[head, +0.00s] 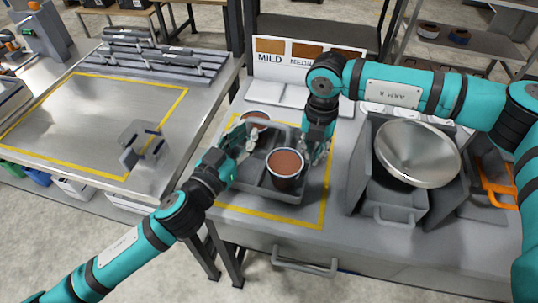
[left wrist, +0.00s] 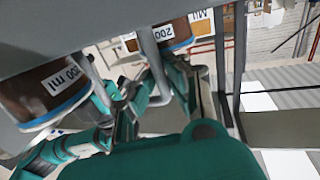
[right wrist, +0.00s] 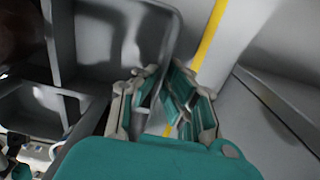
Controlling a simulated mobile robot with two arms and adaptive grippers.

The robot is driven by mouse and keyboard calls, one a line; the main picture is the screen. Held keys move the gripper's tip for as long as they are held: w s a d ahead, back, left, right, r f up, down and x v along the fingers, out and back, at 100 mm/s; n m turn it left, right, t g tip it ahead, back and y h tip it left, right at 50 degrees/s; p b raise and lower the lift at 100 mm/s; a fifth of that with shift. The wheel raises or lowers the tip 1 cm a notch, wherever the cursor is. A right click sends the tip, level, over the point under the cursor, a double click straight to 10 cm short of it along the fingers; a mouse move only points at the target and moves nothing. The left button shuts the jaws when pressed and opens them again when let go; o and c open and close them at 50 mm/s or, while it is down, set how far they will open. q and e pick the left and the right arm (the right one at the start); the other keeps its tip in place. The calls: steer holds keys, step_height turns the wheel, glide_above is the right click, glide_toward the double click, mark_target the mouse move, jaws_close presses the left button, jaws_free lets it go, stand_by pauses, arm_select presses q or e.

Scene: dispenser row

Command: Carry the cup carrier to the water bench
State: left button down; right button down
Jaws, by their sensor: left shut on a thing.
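The grey cup carrier (head: 252,182) stands inside the yellow outline on the bench with the MILD sign. It holds two cups with brown contents: a back-left cup (head: 257,119) and a front-right cup (head: 286,164). Both cups (left wrist: 50,85) (left wrist: 172,36) show labels in the left wrist view. My left gripper (head: 240,146) is shut on the carrier's left side. My right gripper (head: 317,150) is at the carrier's right side. In the right wrist view its fingers (right wrist: 163,98) are apart at the carrier's wall (right wrist: 172,35). No sign names the water bench.
A metal bench (head: 60,120) at left has a yellow outline, a grey rack (head: 160,56) at its back and a small grey bracket (head: 140,145). A floor gap separates the benches. A steel bowl (head: 415,152) on a grey stand is right of the carrier.

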steer(key=shift+r+p, duration=1.4)
steer(key=shift+r, duration=0.45)
